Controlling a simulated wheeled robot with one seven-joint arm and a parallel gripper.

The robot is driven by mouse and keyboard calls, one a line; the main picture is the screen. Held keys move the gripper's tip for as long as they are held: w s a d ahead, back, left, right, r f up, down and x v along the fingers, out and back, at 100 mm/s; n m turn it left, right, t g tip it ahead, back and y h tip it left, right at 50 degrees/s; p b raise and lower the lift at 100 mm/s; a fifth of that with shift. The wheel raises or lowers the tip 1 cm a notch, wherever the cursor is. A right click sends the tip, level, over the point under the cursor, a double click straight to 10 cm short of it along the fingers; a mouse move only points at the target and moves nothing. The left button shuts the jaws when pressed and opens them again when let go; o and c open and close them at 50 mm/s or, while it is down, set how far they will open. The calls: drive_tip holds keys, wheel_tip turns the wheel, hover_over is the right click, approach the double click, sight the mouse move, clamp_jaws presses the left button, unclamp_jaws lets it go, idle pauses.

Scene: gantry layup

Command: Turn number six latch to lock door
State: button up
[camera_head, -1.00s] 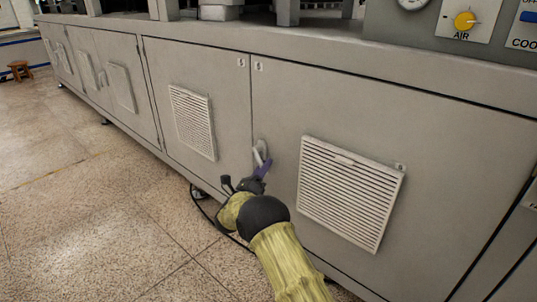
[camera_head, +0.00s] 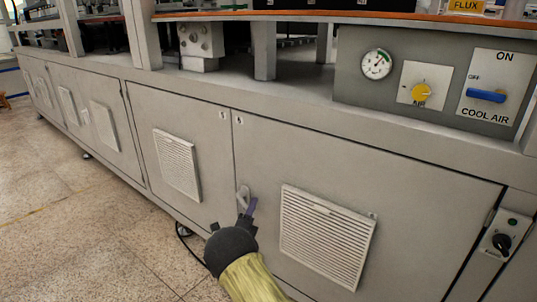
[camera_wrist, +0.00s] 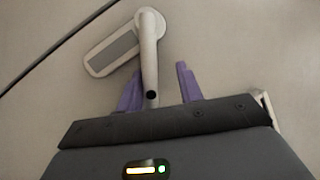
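The latch (camera_head: 243,193) is a pale handle on the grey cabinet front, beside the seam between two doors. In the wrist view the latch (camera_wrist: 150,40) has a slanted base plate with a grey inset, and its lever hangs down toward me. My gripper (camera_head: 248,208) is at the latch, its purple fingers just below and right of it. In the wrist view my gripper (camera_wrist: 158,72) is open, with the lever's lower end between the fingers, nearer the left one. A clear gap shows on the right. Small number labels sit at the doors' top corners, too small to read surely.
A louvred vent (camera_head: 325,237) lies right of the latch, another vent (camera_head: 177,165) to its left. A panel with a gauge (camera_head: 376,64) and a blue cool air switch (camera_head: 486,96) is above right. A black knob (camera_head: 502,242) is at far right. Open floor (camera_head: 70,220) lies left.

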drive_tip(key=r+n+p, duration=0.1)
drive_tip(key=n+y+p, duration=0.1)
drive_tip(key=n+p, duration=0.1)
drive_tip(key=r+n+y+p, duration=0.1)
drive_tip(key=p, duration=0.1)
drive_tip(key=shift+s+r, duration=0.25)
drive_tip(key=shift+r, duration=0.05)
drive_tip(key=p+v, duration=0.4)
drive_tip(key=v, duration=1.3)
drive_tip(key=w+d+r+n+g+y+p, duration=0.1)
drive_tip(key=d+r+n+g+p, duration=0.2)
drive_tip(key=r+p, duration=0.3)
drive_tip(key=w+d+r+n+g+y+p, duration=0.1)
drive_tip(key=d+r+n+g+y+p, duration=0.1)
drive_tip(key=r+p, duration=0.4)
drive_tip(key=w+d+r+n+g+y+p, duration=0.1)
drive_tip(key=d+r+n+g+p, duration=0.3)
drive_tip(key=r, duration=1)
drive_tip(key=d+p, duration=0.1)
drive_tip(key=p, duration=0.2)
drive_tip(key=shift+r+y, duration=0.3)
drive_tip(key=shift+w, duration=0.1)
drive_tip(key=shift+c, duration=0.3)
